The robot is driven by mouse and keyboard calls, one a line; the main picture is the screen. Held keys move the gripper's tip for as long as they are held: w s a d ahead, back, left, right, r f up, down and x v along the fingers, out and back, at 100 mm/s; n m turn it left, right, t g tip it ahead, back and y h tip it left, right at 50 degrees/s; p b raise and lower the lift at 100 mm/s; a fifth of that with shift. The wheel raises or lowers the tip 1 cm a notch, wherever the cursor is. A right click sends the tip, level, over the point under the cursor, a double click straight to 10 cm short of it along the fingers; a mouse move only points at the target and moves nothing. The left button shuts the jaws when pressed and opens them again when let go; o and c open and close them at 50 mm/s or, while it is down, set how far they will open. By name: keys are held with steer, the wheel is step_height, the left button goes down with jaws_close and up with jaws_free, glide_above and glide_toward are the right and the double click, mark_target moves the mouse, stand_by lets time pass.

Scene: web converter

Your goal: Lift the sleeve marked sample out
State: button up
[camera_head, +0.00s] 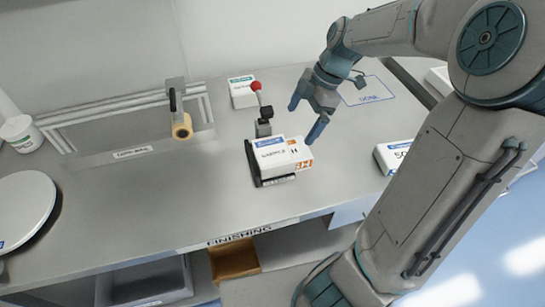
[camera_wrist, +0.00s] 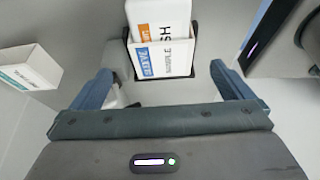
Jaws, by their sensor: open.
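A white sleeve (camera_head: 280,152) with a blue label and orange marks stands in a black holder (camera_head: 252,165) near the middle of the bench. In the wrist view the sleeve (camera_wrist: 162,20) sits between the holder's dark side walls (camera_wrist: 219,77). In the wrist view my gripper (camera_wrist: 161,78) has one finger on each side of the holder, and neither visibly touches the sleeve.
A white box with a green label (camera_head: 242,92) is farther back. Another white box (camera_head: 393,157) lies to the right.

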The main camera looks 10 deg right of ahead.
mark_target(286, 148)
steer(key=x, duration=0.9)
steer(key=shift+s+b, duration=0.1)
steer(key=shift+b, duration=0.2)
steer(key=c, duration=0.6)
